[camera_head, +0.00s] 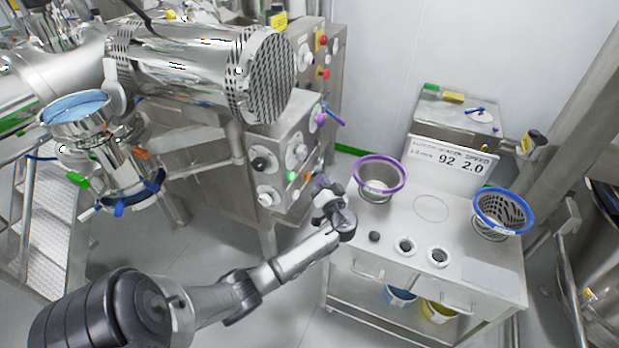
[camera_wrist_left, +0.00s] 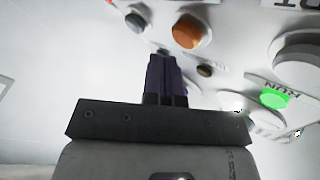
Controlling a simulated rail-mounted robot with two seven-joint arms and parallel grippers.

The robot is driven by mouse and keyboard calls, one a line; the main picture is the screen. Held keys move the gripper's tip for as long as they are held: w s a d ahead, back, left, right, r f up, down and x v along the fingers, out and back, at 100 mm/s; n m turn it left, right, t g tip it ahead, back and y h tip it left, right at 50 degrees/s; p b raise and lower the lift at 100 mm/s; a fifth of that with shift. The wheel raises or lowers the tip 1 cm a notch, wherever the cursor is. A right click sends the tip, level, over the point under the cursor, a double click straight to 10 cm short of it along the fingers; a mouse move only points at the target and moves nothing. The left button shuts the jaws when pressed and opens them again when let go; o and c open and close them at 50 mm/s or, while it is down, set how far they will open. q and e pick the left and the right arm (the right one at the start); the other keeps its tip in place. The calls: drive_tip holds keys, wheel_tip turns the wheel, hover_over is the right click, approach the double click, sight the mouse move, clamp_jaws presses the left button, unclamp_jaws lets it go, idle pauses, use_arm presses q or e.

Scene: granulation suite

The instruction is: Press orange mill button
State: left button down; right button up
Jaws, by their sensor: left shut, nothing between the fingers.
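The orange mill button (camera_wrist_left: 188,30) is a round knob on a pale control panel, near the top of the left wrist view. My left gripper (camera_wrist_left: 163,58) is shut and empty, its dark fingers together. Its tips show just below and left of the orange button; I cannot tell whether they touch the panel. In the head view my left gripper (camera_head: 322,182) is in front of the lower right part of the steel control cabinet (camera_head: 285,140). My right gripper is not in view.
A lit green button (camera_wrist_left: 275,98) marked RUN is right of my fingers, and a grey button (camera_wrist_left: 135,22) is left. A steel cart (camera_head: 430,208) stands right of my arm with a purple-rimmed basket (camera_head: 379,190) and a blue-rimmed basket (camera_head: 502,228).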

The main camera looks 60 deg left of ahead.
use_arm(q)
drive_tip(key=shift+s+a, duration=0.1)
drive_tip(key=shift+s, duration=0.05)
drive_tip(key=shift+s+a, duration=0.15)
drive_tip(key=shift+a, duration=0.1)
drive_tip(key=shift+b, duration=0.3)
idle(0.3)
drive_tip(key=shift+s+a, duration=0.35)
idle(0.5)
drive_tip(key=shift+w+d, duration=0.1)
drive_tip(key=shift+w+d+b, duration=0.5)
drive_tip(key=shift+d+b, duration=0.1)
drive_tip(key=shift+b, duration=0.05)
idle(0.3)
